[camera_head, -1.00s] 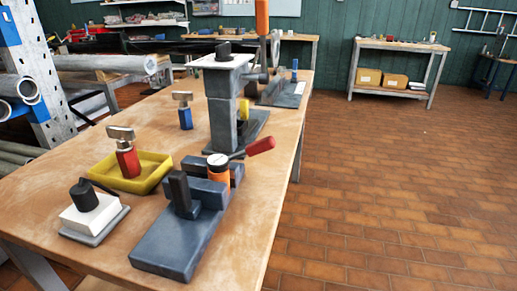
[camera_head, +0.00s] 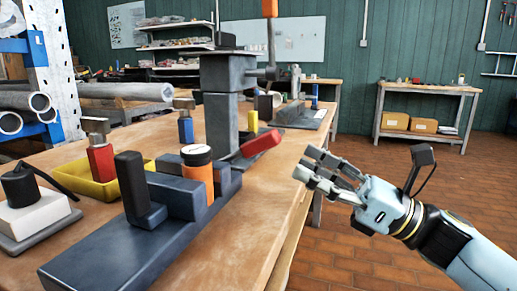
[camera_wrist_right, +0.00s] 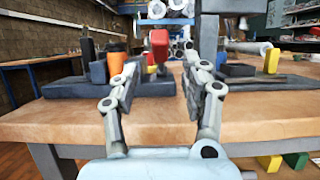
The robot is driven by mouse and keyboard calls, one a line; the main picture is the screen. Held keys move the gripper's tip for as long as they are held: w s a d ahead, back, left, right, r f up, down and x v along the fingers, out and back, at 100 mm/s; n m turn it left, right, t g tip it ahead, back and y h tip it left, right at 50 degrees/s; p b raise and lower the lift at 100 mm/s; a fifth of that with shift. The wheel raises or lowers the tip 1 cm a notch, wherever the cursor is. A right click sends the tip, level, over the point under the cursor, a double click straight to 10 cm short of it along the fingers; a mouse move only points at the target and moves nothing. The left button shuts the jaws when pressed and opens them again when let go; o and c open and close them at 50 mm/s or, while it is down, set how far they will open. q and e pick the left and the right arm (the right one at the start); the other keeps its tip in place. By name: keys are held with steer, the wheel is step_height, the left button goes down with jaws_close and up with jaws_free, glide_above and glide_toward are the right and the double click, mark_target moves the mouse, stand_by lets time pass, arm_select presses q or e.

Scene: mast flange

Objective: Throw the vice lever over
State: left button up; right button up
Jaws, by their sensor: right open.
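The dark grey vice (camera_head: 130,245) lies at the near right of the wooden bench. An orange cylinder (camera_head: 197,180) with a dark top stands between its jaws. The vice lever's red handle (camera_head: 261,142) sticks out to the right beyond the cylinder, tilted up. My right gripper (camera_head: 312,170) is to the right of the lever, beyond the bench edge, open and empty, apart from the handle. In the right wrist view the red handle (camera_wrist_right: 159,44) shows ahead between the open fingers (camera_wrist_right: 158,75). My left gripper is not in view.
A tall grey press (camera_head: 228,95) stands on the bench behind the lever. The floor right of the bench is open.

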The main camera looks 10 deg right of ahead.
mark_target(272, 147)
steer(key=p+x, duration=0.1)
steer(key=x, duration=0.8)
steer(key=shift+r, duration=0.1)
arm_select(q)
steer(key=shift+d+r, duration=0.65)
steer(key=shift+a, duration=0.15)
arm_select(e)
jaws_close()
